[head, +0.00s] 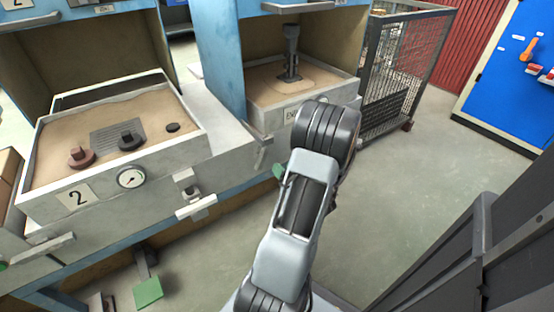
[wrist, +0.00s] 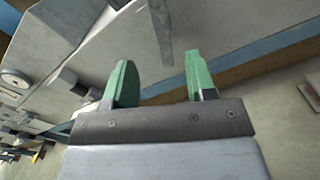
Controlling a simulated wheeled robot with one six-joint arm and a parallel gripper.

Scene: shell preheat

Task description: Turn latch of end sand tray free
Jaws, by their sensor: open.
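The end sand tray (head: 275,118) is a pale box of sand under the right blue hood, with an "EN…" label on its front partly hidden by my arm. Its latch (head: 262,153) is a grey lever hanging at the tray's front left. In the wrist view a grey lever (wrist: 161,30), which looks like this latch, comes down from the top edge, ahead of the space between my fingers. My gripper (wrist: 160,82) is open and empty, its two green fingers apart and not visibly touching the lever. In the head view my arm hides most of the gripper; a green fingertip (head: 279,172) shows.
Sand tray 2 (head: 60,210) stands left, with a gauge (head: 131,177), its own latch (head: 194,200) and knobs on its sand. A blue rail (head: 235,190) runs below the trays. A wire cage (head: 395,75) stands right of the hood. Open floor (head: 430,180) lies right.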

